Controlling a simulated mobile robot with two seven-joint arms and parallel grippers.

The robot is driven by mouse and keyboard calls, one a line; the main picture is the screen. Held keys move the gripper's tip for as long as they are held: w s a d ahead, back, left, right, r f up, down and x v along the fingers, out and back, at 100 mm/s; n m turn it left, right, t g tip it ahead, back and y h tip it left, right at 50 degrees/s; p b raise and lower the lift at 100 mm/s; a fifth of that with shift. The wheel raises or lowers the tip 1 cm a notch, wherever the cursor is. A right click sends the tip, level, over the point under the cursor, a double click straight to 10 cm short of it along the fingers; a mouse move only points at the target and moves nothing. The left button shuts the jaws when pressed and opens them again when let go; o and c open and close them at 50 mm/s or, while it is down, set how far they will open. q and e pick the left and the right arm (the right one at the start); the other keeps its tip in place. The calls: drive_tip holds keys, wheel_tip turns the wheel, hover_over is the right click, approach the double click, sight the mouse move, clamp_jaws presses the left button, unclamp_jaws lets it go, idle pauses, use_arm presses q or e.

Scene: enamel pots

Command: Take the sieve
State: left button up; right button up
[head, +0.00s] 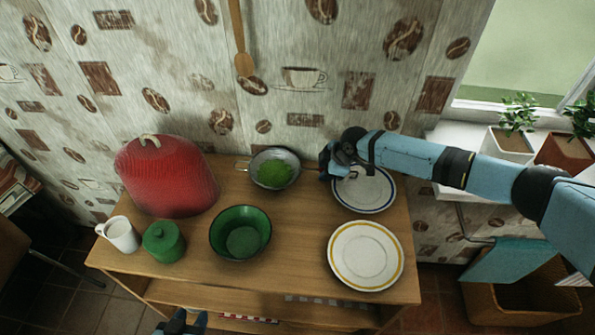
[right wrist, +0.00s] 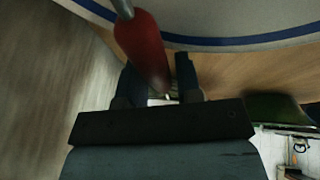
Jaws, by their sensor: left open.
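The sieve (head: 275,168), a round grey metal bowl with a bright green patch inside and a wire loop on its left, sits at the back middle of the wooden table. My right gripper (head: 326,162) is just right of it, over the left edge of the blue-rimmed plate (head: 364,190). In the right wrist view, a red handle with a grey rod (right wrist: 140,45) reaches between my right fingers (right wrist: 160,80); bare gap shows beside it. I cannot tell whether it belongs to the sieve. My left gripper (head: 182,322) is open and empty below the table's front edge.
A green bowl (head: 240,233) stands in front of the sieve, and a yellow-rimmed plate (head: 365,255) at front right. A large red dome-shaped thing (head: 168,178), a white mug (head: 119,234) and a green lidded pot (head: 163,242) fill the left. The patterned wall is close behind.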

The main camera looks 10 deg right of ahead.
clamp_jaws()
